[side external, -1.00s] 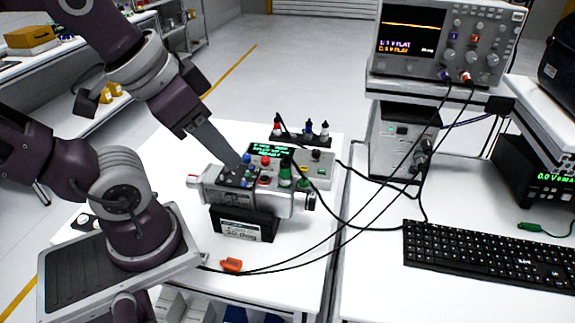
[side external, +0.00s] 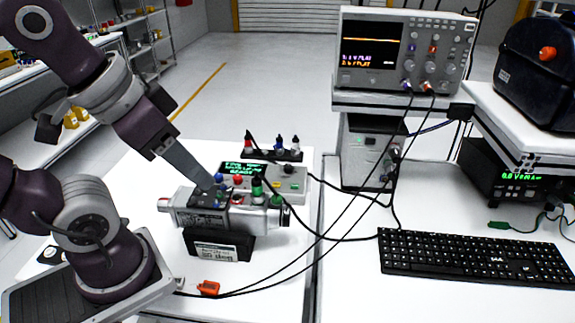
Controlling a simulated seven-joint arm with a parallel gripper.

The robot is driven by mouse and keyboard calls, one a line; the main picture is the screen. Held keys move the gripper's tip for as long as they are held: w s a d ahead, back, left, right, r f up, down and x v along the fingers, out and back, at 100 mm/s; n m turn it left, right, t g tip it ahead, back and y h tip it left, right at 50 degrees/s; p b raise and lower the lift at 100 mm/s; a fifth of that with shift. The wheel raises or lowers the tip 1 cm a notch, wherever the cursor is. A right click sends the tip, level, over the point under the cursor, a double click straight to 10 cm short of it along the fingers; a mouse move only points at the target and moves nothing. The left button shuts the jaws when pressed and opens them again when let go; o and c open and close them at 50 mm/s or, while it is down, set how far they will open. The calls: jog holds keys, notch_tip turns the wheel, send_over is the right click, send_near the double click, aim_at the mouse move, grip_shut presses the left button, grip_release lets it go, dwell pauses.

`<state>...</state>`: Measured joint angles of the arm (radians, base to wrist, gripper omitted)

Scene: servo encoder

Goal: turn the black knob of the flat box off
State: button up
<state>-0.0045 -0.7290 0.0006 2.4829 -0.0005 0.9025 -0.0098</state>
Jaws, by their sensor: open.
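The flat box (side external: 295,184) is light grey and lies on the white table behind the servo motor. It has a green-lit display (side external: 243,170), coloured buttons and a small black knob (side external: 289,169) on its top right part. My gripper (side external: 212,187) points down from the upper left. Its tip is by the left end of the flat box, above the dark block on the motor, and well left of the black knob. I cannot tell whether the tip touches anything. It appears to hold nothing. The knob's exact pointer direction is too small to read.
The grey servo motor (side external: 262,217) sits in a black stand (side external: 218,246) in front of the box. Coloured plugs stand in a black holder (side external: 262,155) behind it. Black cables run right to the oscilloscope (side external: 403,50). An orange piece (side external: 208,287) lies at the front.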

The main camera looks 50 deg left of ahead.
jog(key=w+a+r+n+g, duration=0.1)
jog(key=w+a+r+n, duration=0.15)
jog(key=w, duration=0.55)
jog(key=n+g, duration=0.5)
jog(key=n, duration=0.4)
send_over(288, 166)
jog(key=shift+m, duration=0.25)
notch_tip(288, 166, down, 18)
jog(key=shift+f, duration=0.15)
notch_tip(288, 166, down, 6)
jog(key=shift+r, duration=0.1)
jog(key=shift+f, duration=0.55)
grip_shut()
